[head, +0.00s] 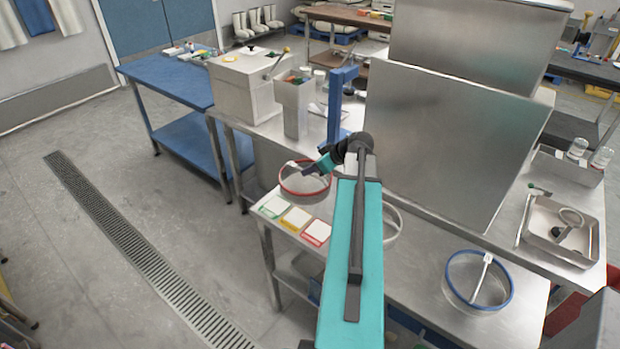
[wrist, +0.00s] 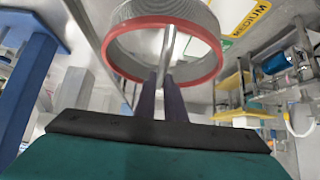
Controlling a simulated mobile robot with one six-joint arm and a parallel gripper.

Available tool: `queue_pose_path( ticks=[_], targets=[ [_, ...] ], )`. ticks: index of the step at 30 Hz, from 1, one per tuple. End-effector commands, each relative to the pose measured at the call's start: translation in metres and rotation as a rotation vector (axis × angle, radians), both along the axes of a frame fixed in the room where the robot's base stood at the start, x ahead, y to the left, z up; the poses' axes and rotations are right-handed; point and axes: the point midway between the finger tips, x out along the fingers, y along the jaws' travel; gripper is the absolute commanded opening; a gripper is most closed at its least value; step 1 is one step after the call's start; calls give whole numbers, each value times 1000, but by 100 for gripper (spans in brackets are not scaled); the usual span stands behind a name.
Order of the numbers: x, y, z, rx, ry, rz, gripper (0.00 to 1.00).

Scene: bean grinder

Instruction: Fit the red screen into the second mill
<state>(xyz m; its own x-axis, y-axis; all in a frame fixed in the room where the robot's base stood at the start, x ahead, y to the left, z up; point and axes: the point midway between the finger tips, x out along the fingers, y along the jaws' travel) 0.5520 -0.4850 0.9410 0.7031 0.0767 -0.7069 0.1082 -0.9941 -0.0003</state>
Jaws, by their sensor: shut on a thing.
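The red screen (head: 302,188), a round sieve with a red rim, hangs from my gripper (head: 311,169) beyond the front table's left edge area, above the coloured cards. In the wrist view the red screen (wrist: 130,24) fills the top middle, and my gripper (wrist: 163,80) is shut on its metal handle bar. A grey box-shaped machine (head: 238,88) with a yellow-tipped lever stands at the back left. Large steel housings (head: 445,135) stand right of centre. I cannot tell which of these is the second mill; no opening for a screen shows clearly.
A blue-rimmed screen (head: 448,286) lies on the table at the right. A pale ring (head: 398,236) lies partly behind my arm. Green, yellow and red cards (head: 295,218) lie at the left edge. A blue post (head: 336,110) stands close behind the gripper.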

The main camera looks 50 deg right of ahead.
Motion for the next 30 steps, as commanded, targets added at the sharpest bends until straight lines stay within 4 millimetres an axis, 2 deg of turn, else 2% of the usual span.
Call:
queue_pose_path(
  ticks=[6, 13, 20, 30],
  targets=[
    [0, 0, 25, -2, -1, 1, 0],
    [0, 0, 46, -1, -2, 1, 0],
    [0, 0, 54, -1, -1, 1, 0],
    [0, 0, 55, -1, -1, 1, 0]
  ],
)
